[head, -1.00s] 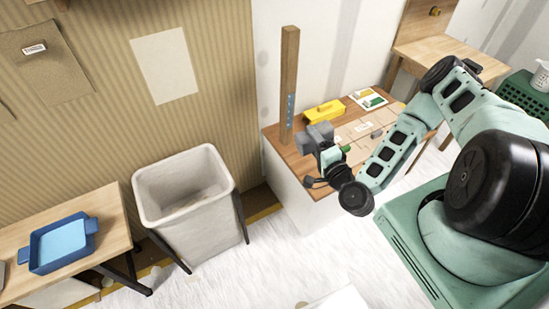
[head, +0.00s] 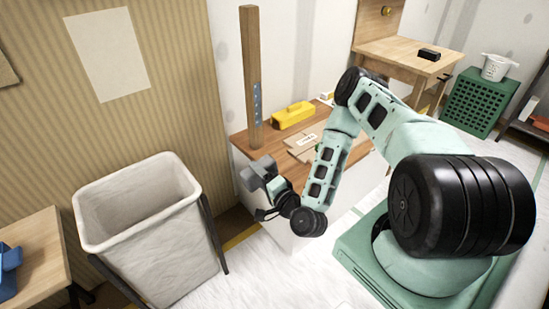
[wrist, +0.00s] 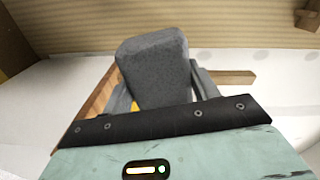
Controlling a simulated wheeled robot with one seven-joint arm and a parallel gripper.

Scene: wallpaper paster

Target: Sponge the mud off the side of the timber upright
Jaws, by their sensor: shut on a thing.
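The timber upright (head: 251,70) is a tall brown post standing on the left part of a wood-topped bench. A patch of bluish-grey marks (head: 257,97) shows on its right-hand side. My gripper (head: 258,174) is in front of the bench's left front edge, lower than the marks and apart from the post. It is shut on a dark grey sponge block (wrist: 155,65), which sticks out between the fingers in the wrist view. A wooden bar, probably the upright (wrist: 236,77), shows to the right of the sponge there. The sponge's far face is hidden.
A yellow toolbox-like item (head: 293,116) and cardboard pieces (head: 303,146) lie on the bench (head: 240,139) right of the post. A pale bin (head: 140,225) stands at left. A wooden table (head: 40,250) with a blue tray (head: 8,270) is at far left.

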